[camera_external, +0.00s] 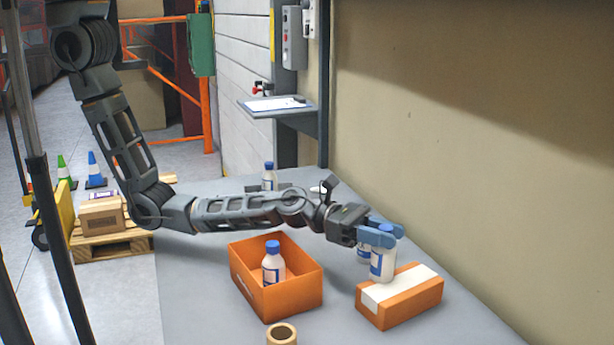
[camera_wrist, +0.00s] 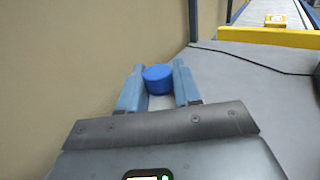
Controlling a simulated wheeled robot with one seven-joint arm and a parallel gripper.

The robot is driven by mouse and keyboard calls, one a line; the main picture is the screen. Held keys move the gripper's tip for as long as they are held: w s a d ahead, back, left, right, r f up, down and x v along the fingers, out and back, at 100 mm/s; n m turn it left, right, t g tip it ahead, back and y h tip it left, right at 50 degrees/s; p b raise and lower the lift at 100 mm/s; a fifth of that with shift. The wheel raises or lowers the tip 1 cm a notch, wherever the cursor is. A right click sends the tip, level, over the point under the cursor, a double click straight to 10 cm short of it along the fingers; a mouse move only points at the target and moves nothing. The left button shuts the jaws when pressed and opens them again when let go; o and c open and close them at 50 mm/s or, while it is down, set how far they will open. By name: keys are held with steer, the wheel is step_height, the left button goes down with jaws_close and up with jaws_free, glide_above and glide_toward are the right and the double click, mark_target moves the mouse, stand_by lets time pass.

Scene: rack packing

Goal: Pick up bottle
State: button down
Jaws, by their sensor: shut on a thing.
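My gripper (camera_external: 382,236) is shut on a white bottle with a blue cap and blue label (camera_external: 382,264). In the wrist view, the bottle's blue cap (camera_wrist: 158,74) sits between the two blue fingers (camera_wrist: 158,90). The bottle looks upright. Its base overlaps the closed orange box in the external view, and I cannot tell whether it touches anything. A third bottle (camera_external: 273,264) stands in the open orange box (camera_external: 296,301). One more bottle (camera_external: 269,177) stands farther back, beyond my arm.
The closed orange box with a white top strip (camera_external: 412,303) lies on the grey table (camera_external: 200,300), in front of my gripper. A tape roll (camera_external: 282,335) lies at the front edge of view. A beige wall (camera_external: 480,180) runs along the right. The table's left front is clear.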

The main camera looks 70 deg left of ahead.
stand_by(0.3)
steer(key=shift+r+p, duration=0.3)
steer(key=shift+r, duration=0.25)
step_height(320, 180, up, 4)
steer(key=shift+f+p, duration=0.1)
steer(key=shift+p, duration=0.75)
steer(key=s+d+r+p, duration=0.4)
steer(key=s+d+r, duration=0.25)
steer(key=d, duration=0.25)
steer(key=w+a+f+b, duration=0.6)
steer(key=w+f, duration=0.3)
steer(key=f, duration=0.2)
steer(key=shift+w+b, duration=0.25)
steer(key=shift+b, duration=0.3)
steer(key=shift+f, duration=0.1)
